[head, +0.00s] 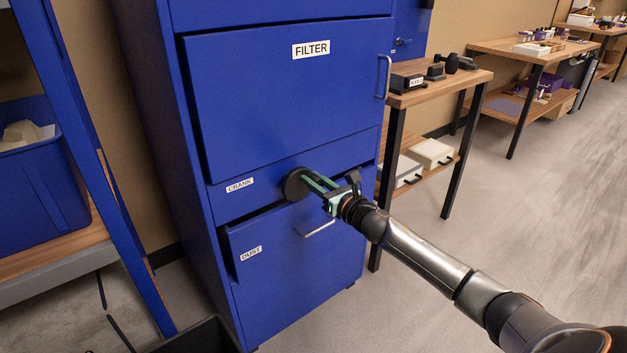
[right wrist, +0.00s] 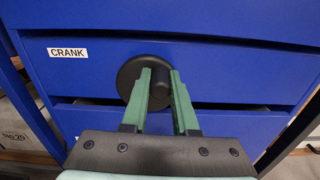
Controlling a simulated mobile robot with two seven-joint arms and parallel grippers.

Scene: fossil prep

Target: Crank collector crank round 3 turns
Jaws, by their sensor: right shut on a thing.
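The collector crank (head: 295,186) is a black round disc on the front of the blue cabinet, beside the CRANK label (head: 240,185). It also shows in the right wrist view (right wrist: 128,75), with a black handle between my fingers. My right gripper (head: 312,181) has green fingers and reaches the crank from the right. In the right wrist view my gripper (right wrist: 161,78) is shut on the crank handle, in front of the disc. The fingers hide part of the handle. My left gripper is not in view.
The DUST drawer (head: 290,265) below the crank stands slightly open, its handle (head: 320,229) just under my gripper. The FILTER door (head: 285,95) is above. A wooden table (head: 435,90) stands to the right; a blue shelf rack (head: 90,150) is left. Floor at right is clear.

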